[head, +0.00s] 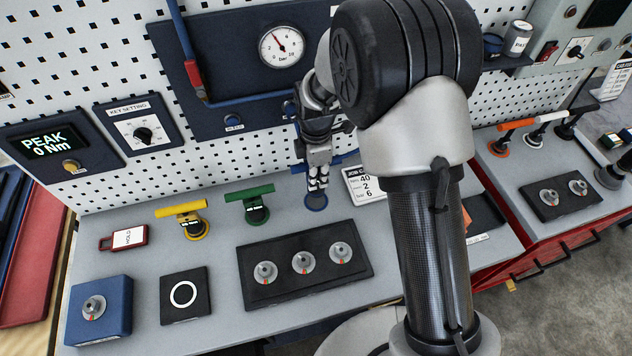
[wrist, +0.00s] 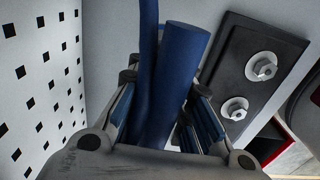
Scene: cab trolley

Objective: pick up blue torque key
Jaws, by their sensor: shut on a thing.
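The blue torque key (head: 346,157) is mostly hidden behind my gripper (head: 318,182) in the head view. Parts of its blue handle show on either side, above a blue round base (head: 316,201) on the grey bench top. In the wrist view the thick blue bar of the key (wrist: 178,75) runs between the fingers of my gripper (wrist: 165,110), which are shut on it. I cannot tell whether the key is clear of its base.
Yellow (head: 182,210) and green (head: 250,194) torque keys stand to the left. A black plate (head: 305,287) with three bolts lies in front. A job card (head: 362,183) stands close on the right. The perforated wall panel (head: 200,175) is close behind.

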